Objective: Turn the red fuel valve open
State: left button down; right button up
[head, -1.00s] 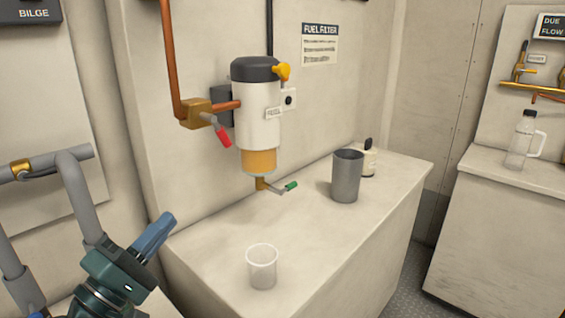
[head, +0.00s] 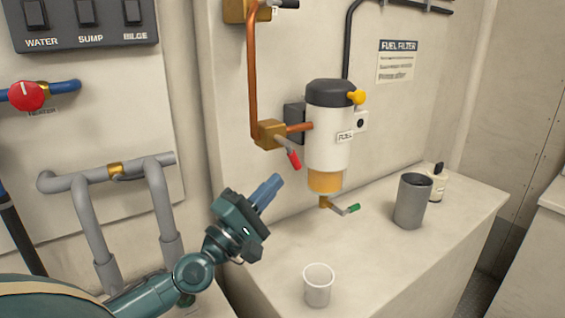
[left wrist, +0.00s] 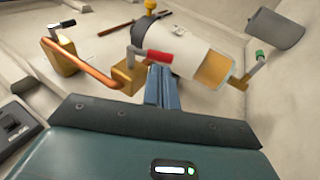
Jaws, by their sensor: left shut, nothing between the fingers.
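The red-handled fuel valve (head: 293,158) sits on a brass body (head: 269,133) at the foot of the copper pipe, left of the white fuel filter (head: 327,135). Its red lever slopes down to the right. My left gripper (head: 270,188) is shut and empty, below and left of the lever in the head view. In the left wrist view the red handle (left wrist: 158,56) shows just beyond the tips of my shut blue fingers (left wrist: 161,82); whether they touch is hard to tell. My right gripper is not in view.
A green-handled drain (head: 350,208) hangs under the filter. A clear cup (head: 318,286), a grey metal cup (head: 412,200) and a small bottle (head: 438,182) stand on the counter (head: 400,255). Grey pipes (head: 100,175) and a red knob (head: 26,95) are on the left wall.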

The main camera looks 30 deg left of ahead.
aim_at(293, 164)
pick_arm(q)
jog(key=shift+p+x, duration=0.35)
jog(key=shift+x, duration=0.85)
jog(key=shift+w+d+r, duration=0.1)
jog(key=shift+w+r, duration=0.15)
jog(key=shift+w, duration=0.35)
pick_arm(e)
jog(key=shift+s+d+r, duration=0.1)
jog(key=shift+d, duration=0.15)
